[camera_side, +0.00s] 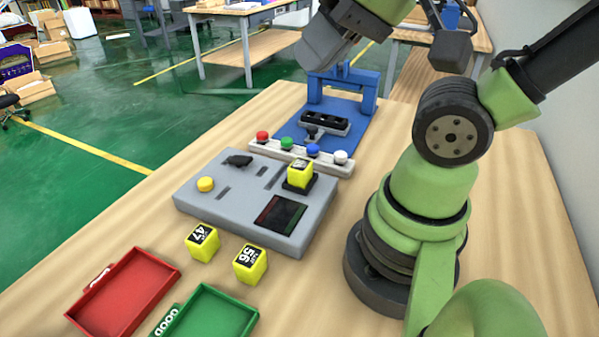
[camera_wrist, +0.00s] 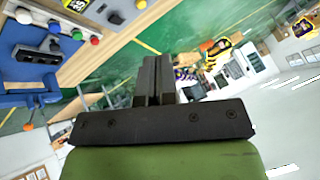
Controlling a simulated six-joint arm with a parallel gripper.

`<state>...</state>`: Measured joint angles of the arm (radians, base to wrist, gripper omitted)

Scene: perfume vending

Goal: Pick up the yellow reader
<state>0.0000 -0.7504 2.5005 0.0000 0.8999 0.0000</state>
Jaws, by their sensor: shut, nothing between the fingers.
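Three yellow block-shaped things show in the side view; I cannot tell which is the reader. One yellow block (camera_side: 300,174) sits on a black stand on the grey panel (camera_side: 240,222). A yellow block marked 47 (camera_side: 202,243) and a yellow block marked 56 (camera_side: 250,264) stand on the wooden table in front of the panel. In the wrist view, part of a yellow block (camera_wrist: 78,5) shows at the top edge. My gripper (camera_side: 313,57) is shut and empty, raised above the far end of the table. Its fingers (camera_wrist: 152,75) also show in the wrist view, away from the blocks.
A red tray (camera_side: 150,296) and a green tray (camera_side: 235,315) lie at the table's front left. A button strip (camera_side: 300,152) and a blue frame (camera_side: 369,98) holding a black device (camera_side: 326,121) stand behind the panel. The table (camera_side: 500,230) is clear at the right.

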